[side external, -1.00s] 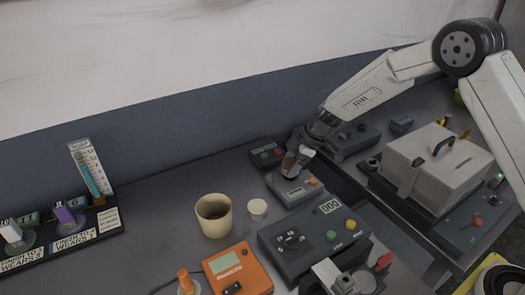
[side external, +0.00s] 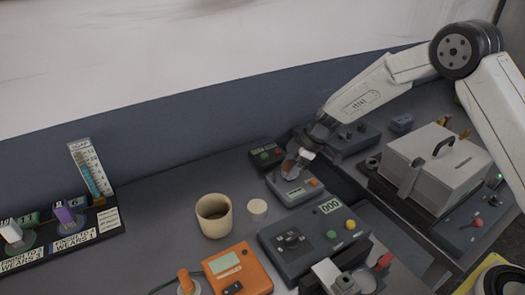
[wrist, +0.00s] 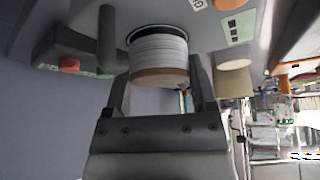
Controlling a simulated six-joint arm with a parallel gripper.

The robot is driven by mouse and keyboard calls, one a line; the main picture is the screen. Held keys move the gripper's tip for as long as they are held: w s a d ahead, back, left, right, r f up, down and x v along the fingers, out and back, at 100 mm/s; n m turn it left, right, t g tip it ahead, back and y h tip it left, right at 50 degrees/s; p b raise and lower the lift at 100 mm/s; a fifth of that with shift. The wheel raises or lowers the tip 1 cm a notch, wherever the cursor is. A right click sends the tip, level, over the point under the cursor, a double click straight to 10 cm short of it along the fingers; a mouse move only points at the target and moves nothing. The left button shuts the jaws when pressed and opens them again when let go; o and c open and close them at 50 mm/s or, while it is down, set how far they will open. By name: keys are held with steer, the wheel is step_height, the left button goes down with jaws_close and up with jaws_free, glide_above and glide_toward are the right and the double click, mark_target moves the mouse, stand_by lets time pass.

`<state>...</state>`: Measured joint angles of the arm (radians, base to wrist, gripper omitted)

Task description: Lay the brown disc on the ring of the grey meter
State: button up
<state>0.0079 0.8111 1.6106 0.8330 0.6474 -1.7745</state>
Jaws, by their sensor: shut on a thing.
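The grey meter (side external: 293,191), with a small display and an orange button, lies near the middle of the bench. In the wrist view my gripper (wrist: 160,82) is shut on the brown disc (wrist: 160,77), which shows as a brown band at the near end of a pale ribbed round body. A dark ring (wrist: 158,31) shows at that body's far end, against the grey meter (wrist: 205,38). I cannot tell whether the disc touches the meter's ring; in the side view the fingers mostly hide it.
A larger control box (side external: 310,245) is in front. A cream cup (side external: 214,216) and a small white round piece (side external: 257,209) stand to the left. Free bench lies left of the cup.

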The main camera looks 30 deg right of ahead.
steer(key=shift+f, duration=0.3)
steer(key=o, duration=1.3)
steer(key=shift+v, duration=3.9)
steer(key=shift+s, duration=0.1)
steer(key=shift+s+d+r+m, duration=0.15)
steer(key=shift+s+m, duration=0.25)
steer(key=shift+s, duration=0.2)
steer(key=s+d+m+h, duration=0.1)
steer(key=s+m+h, duration=0.1)
steer(key=s+m, duration=0.4)
steer(key=s+d+m+h, duration=0.2)
steer(key=s+m, duration=0.3)
steer(key=s, duration=1.1)
steer(key=shift+s+d+r+m+h, duration=0.2)
steer(key=shift+d+m+h, duration=0.2)
steer(key=shift+h, duration=0.3)
